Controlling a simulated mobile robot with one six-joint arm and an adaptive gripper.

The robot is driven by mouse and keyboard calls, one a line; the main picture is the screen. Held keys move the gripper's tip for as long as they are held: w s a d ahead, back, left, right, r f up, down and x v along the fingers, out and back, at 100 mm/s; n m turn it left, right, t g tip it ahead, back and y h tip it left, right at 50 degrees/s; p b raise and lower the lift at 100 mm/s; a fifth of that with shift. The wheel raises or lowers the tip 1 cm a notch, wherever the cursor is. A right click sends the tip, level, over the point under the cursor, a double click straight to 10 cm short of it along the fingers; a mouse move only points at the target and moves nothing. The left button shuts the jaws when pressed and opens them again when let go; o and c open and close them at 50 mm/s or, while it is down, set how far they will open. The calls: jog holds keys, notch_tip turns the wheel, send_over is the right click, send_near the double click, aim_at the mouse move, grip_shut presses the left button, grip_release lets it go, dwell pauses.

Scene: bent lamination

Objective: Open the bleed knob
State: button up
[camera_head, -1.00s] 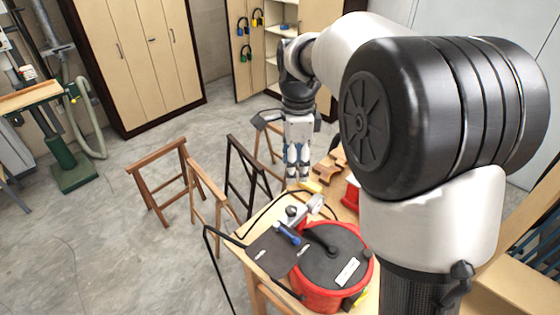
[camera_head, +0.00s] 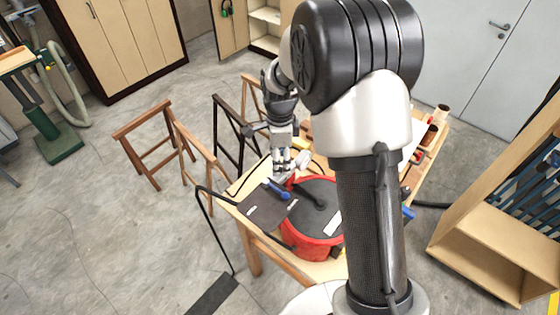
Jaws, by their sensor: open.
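A red round vessel (camera_head: 301,245) with a dark lid (camera_head: 318,202) stands on the wooden workbench (camera_head: 272,258). A blue-handled part (camera_head: 277,191) sits at its left edge, beside a dark flat plate (camera_head: 263,212). My gripper (camera_head: 283,174) hangs fingers down just behind the blue-handled part, open. Its fingers overlap a small pale fitting (camera_head: 302,160) in the picture; I cannot tell whether they touch it. I cannot tell for sure which part is the bleed knob. My arm hides the right side of the vessel and part of the bench.
Wooden trestles (camera_head: 160,140) and a black trestle (camera_head: 228,130) stand left of the bench. A wooden shelf unit (camera_head: 490,250) stands at the right.

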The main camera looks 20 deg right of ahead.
jog(key=shift+f, duration=1.05)
jog(key=c, duration=1.1)
